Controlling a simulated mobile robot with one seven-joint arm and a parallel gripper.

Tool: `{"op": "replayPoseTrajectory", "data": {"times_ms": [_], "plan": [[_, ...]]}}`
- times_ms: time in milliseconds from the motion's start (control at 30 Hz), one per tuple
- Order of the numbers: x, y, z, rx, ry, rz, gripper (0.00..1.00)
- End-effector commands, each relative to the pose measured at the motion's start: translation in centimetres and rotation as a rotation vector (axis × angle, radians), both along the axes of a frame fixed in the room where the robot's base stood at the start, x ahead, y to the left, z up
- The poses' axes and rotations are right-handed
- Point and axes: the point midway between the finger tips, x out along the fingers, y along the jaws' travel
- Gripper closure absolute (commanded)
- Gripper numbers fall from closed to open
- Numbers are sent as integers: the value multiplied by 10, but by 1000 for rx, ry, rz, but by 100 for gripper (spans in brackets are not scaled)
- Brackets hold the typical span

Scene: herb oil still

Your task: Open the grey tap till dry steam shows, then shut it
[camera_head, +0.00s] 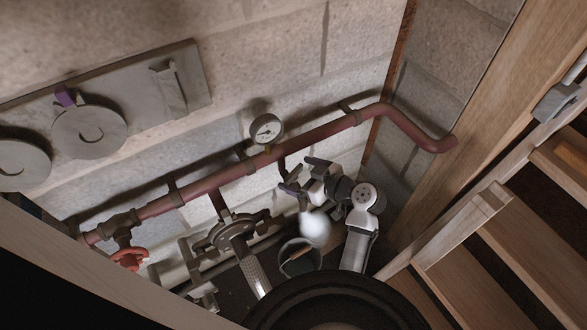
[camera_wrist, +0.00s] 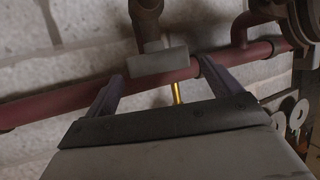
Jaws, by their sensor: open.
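The grey tap shows in the wrist view as a blocky grey handle (camera_wrist: 158,60) below a dark red-brown fitting. My gripper (camera_wrist: 160,75) is open, with one finger on each side of the handle; I cannot tell whether either touches it. In the head view my gripper (camera_head: 299,174) is at the short drop pipe under the gauge and largely hides the tap. A dense white puff of steam (camera_head: 315,229) hangs just below my gripper, over a dark bucket (camera_head: 287,247). A thin brass-coloured piece (camera_wrist: 177,93) shows between the fingers.
A red pipe (camera_head: 330,132) runs along the block wall, with a round gauge (camera_head: 266,129) above it. A red handwheel (camera_head: 130,258) is at lower left and a grey valve body (camera_head: 232,230) left of my gripper. Wooden steps (camera_head: 525,255) stand on the right.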

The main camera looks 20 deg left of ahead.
Motion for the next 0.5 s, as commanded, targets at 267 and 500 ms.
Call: {"op": "replayPoseTrajectory", "data": {"times_ms": [267,500], "plan": [[7,22,-9,0,0,0,10],[7,22,-10,0,0,-1,10]]}}
